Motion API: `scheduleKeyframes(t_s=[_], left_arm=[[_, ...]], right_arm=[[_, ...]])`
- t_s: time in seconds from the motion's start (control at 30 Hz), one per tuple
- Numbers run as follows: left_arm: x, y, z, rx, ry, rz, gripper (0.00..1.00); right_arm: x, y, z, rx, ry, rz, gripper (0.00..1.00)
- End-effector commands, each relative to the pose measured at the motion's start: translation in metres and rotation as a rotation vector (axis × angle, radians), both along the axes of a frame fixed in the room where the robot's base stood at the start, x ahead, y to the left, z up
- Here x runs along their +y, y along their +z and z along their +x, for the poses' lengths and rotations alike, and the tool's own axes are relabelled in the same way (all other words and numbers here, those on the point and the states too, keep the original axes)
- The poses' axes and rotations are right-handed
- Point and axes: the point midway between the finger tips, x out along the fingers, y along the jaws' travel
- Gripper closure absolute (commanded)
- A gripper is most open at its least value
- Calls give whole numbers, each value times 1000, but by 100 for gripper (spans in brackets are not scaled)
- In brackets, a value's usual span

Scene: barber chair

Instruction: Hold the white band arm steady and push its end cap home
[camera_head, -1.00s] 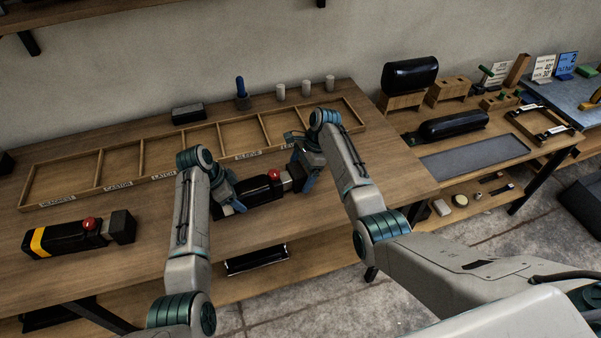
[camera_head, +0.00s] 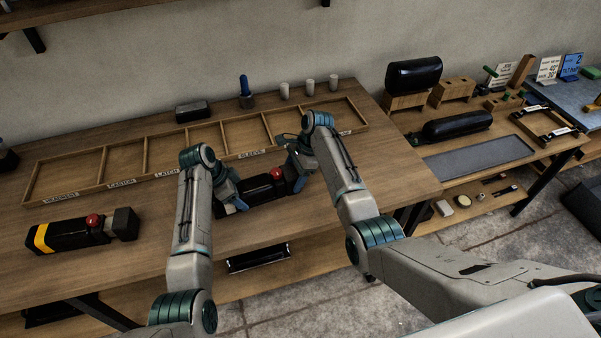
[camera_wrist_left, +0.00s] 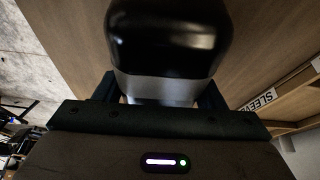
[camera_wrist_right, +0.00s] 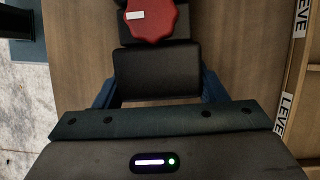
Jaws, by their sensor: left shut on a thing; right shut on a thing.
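The white band arm (camera_head: 258,191) is a black armrest with a red knob (camera_head: 277,173), lying near the table's front edge in the head view. My left gripper (camera_head: 229,202) is shut around its left end. The left wrist view shows the pale band (camera_wrist_left: 160,88) between the fingers, below the rounded black body (camera_wrist_left: 168,35). My right gripper (camera_head: 298,172) is shut on the black end cap at the arm's right end. In the right wrist view the cap (camera_wrist_right: 157,72) sits close beside the red knob (camera_wrist_right: 152,20). Whether any gap remains at the joint is unclear.
A yellow-banded arm (camera_head: 70,235) with a red knob and end block lies at the table's left. A divided, labelled wooden tray (camera_head: 110,187) runs behind my grippers. Cups and a dark box (camera_head: 192,111) stand behind it. The table between the two arms is clear.

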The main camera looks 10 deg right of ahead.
Motion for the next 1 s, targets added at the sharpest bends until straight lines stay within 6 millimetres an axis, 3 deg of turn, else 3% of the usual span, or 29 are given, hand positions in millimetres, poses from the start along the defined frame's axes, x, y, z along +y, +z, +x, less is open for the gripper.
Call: scheduleKeyframes(t_s=[0.17,0.2,0.3,0.67,0.77,1.0], left_arm=[[-3,1,0,-1,0,-6,80],[-4,1,0,-1,0,-6,80],[-3,1,0,-1,0,-6,80],[-2,1,0,-2,0,-4,80],[-2,1,0,-2,0,-4,80],[-2,1,0,-2,0,-4,80]], right_arm=[[4,1,0,1,3,7,76],[4,1,0,1,3,8,31],[4,1,0,1,3,7,13],[0,6,1,0,2,4,13],[-6,17,2,-2,1,3,13],[-25,65,5,-3,1,5,13]])
